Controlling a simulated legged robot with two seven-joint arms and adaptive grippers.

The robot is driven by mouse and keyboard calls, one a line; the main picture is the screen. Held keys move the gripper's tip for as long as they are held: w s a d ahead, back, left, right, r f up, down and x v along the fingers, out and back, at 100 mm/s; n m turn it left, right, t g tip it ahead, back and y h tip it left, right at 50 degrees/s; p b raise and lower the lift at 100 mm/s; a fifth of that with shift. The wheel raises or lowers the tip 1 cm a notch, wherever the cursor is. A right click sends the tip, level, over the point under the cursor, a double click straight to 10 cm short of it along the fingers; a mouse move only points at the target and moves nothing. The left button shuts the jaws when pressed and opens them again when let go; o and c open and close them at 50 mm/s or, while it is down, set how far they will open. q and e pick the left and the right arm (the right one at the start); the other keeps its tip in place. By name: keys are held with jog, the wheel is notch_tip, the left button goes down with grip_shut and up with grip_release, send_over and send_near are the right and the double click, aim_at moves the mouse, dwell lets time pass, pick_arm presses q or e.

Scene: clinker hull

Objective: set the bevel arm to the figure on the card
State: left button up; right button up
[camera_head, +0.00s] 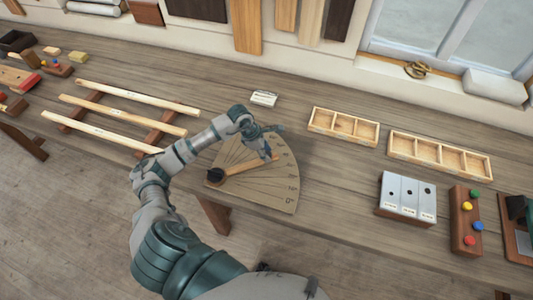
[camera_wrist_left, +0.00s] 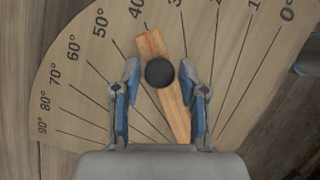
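The fan-shaped degree board (camera_head: 275,193) lies on the bench, figures along its curved edge; it also fills the left wrist view (camera_wrist_left: 75,105). The wooden bevel arm (camera_head: 247,166) lies across it from a dark pivot (camera_head: 215,175). In the left wrist view the arm (camera_wrist_left: 177,108) carries a black knob (camera_wrist_left: 159,73), and its red tip line lies near the 40 mark. My left gripper (camera_head: 268,150) is above the arm. Its fingers (camera_wrist_left: 159,88) stand open on both sides of the knob, with gaps. A small white card (camera_head: 264,98) stands behind the board; its figure is unreadable. My right gripper is out of view.
Two divided wooden trays (camera_head: 343,127) (camera_head: 439,156) stand behind right. A block with grey plates (camera_head: 407,197) and a block with coloured knobs (camera_head: 466,220) are at right. Pale strips (camera_head: 122,122) on bearers lie left. Bare bench surrounds the card.

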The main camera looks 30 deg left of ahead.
pick_arm(q)
jog(key=shift+o, duration=0.2)
jog(key=v, duration=1.1)
jog(key=shift+r, duration=0.4)
jog(key=shift+s+a+f, duration=0.1)
